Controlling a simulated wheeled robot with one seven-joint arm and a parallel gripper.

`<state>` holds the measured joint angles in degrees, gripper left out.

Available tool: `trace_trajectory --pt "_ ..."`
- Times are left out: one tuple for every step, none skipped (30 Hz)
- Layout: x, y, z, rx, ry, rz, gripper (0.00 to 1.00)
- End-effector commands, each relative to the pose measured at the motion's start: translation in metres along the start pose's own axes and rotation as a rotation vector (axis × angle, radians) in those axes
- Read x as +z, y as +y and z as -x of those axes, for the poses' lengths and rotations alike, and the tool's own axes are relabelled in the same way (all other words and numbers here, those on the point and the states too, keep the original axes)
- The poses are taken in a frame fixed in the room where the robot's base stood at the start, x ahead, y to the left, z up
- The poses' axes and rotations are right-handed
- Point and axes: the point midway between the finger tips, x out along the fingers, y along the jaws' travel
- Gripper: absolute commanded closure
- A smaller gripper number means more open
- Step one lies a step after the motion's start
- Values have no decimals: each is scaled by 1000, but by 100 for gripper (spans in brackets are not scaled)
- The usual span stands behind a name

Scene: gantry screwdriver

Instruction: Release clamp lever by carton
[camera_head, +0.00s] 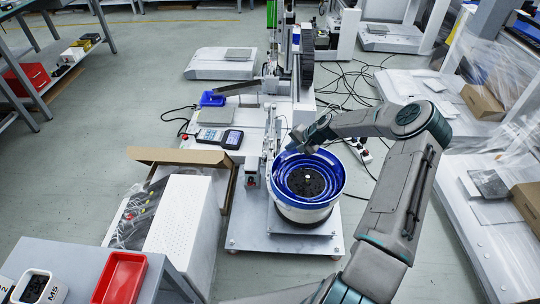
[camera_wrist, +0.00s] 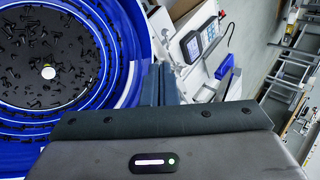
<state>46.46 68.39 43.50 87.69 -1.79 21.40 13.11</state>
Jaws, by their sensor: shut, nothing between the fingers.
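My gripper (camera_head: 297,142) is over the back rim of the blue bowl feeder (camera_head: 338,190), its fingers pointing left. In the wrist view my gripper's dark fingers (camera_wrist: 161,72) are together and empty, beside the blue bowl (camera_wrist: 128,50). An open brown carton (camera_head: 178,156) stands left of the feeder, against a white cabinet. A small upright grey fixture with a reddish part (camera_head: 251,174) stands between carton and bowl. I cannot tell whether it bears the clamp lever, nor make out a lever's position.
A handheld meter (camera_head: 232,139) lies on the white machine base behind the carton; it also shows in the wrist view (camera_wrist: 192,45). The gantry column (camera_head: 306,50) rises behind my gripper. Cables (camera_head: 350,85) cover the floor at right.

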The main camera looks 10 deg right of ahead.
Motion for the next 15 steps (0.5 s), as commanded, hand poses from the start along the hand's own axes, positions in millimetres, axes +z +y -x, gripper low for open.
trace_trajectory --pt "0 0 -1 0 -1 1 100" --pt "0 0 -2 0 -1 1 100" --pt "0 0 -5 0 -1 1 100" --pt "0 0 -8 0 -1 1 100" --pt "0 1 -11 0 -1 2 100" --pt "0 1 -16 0 -1 2 100" --pt "1 1 -21 0 -2 2 100" --pt "1 1 -27 0 -3 1 100" --pt "1 2 -36 0 -3 1 100" --pt "1 2 -42 0 -3 1 100" --pt "1 2 -49 0 -4 2 100" --pt "2 2 -58 0 -4 3 100" --pt "1 2 -64 0 -3 2 100" --pt "1 2 -71 0 -3 2 100" --pt "2 2 -80 0 -3 1 100"
